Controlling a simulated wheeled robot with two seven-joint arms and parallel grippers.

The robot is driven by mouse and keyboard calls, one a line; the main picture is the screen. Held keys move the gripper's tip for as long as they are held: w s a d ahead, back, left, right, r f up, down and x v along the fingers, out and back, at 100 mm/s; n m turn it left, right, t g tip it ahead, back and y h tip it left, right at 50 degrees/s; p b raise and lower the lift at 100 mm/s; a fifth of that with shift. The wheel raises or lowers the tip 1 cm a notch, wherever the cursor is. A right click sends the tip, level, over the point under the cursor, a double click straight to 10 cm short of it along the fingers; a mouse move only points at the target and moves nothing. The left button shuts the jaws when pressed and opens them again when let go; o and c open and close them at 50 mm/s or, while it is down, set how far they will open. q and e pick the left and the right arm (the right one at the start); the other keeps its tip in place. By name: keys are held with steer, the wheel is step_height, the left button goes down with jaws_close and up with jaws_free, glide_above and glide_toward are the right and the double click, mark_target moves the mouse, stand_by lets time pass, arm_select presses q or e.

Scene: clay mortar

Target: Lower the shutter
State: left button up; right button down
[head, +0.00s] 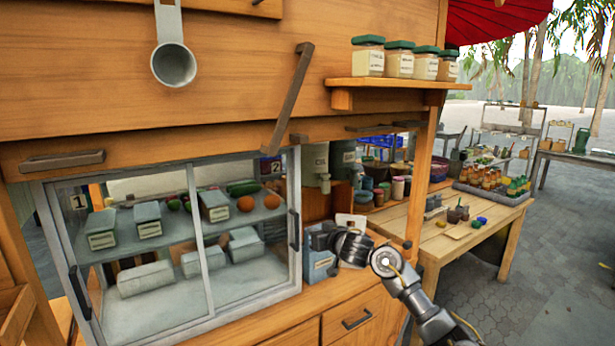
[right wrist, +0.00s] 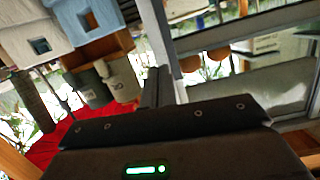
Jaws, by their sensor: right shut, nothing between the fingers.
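The wooden board (head: 200,60) across the top of the stall looks like the raised shutter. A long dark bar (head: 290,97) stands slanted on its front. A short dark handle (head: 63,160) sits on the beam below it at the left. My right gripper (head: 318,240) is shut and empty, low beside the right edge of the glass display case (head: 205,318), well below the board. In the right wrist view my gripper (right wrist: 165,118) fills the bottom, with the case frame just beyond it. Whether it touches the case I cannot tell. My left gripper is out of view.
A shelf (head: 390,83) with several green-lidded jars juts out at the upper right. A metal scoop (head: 172,62) hangs on the board. A blue and white box (head: 318,266) stands by my right gripper. A wooden table (head: 470,236) with jars is farther right.

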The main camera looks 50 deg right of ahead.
steer(key=s+a+r+t+h, duration=0.1)
steer(key=s+a+r+t, duration=0.15)
steer(key=r, duration=0.85)
steer(key=s+a+r+n+t, duration=0.1)
steer(key=s+a+r+t, duration=0.2)
steer(key=r, duration=0.7)
steer(key=s+a+r+t+h, duration=0.1)
steer(key=s+a+r, duration=0.25)
steer(key=r, duration=0.75)
steer(key=shift+g, duration=0.25)
steer(key=p+x, duration=0.1)
steer(key=x, duration=0.1)
steer(key=p+x, duration=0.1)
steer(key=x, duration=0.2)
steer(key=p+x, duration=0.1)
steer(key=x, duration=0.2)
steer(key=shift+s+d, duration=0.1)
steer(key=shift+d, duration=0.3)
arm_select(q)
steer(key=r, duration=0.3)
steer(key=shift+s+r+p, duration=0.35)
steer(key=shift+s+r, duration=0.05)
arm_select(e)
steer(key=f, duration=0.4)
steer(key=shift+w+f, duration=0.1)
steer(key=shift+w, duration=0.2)
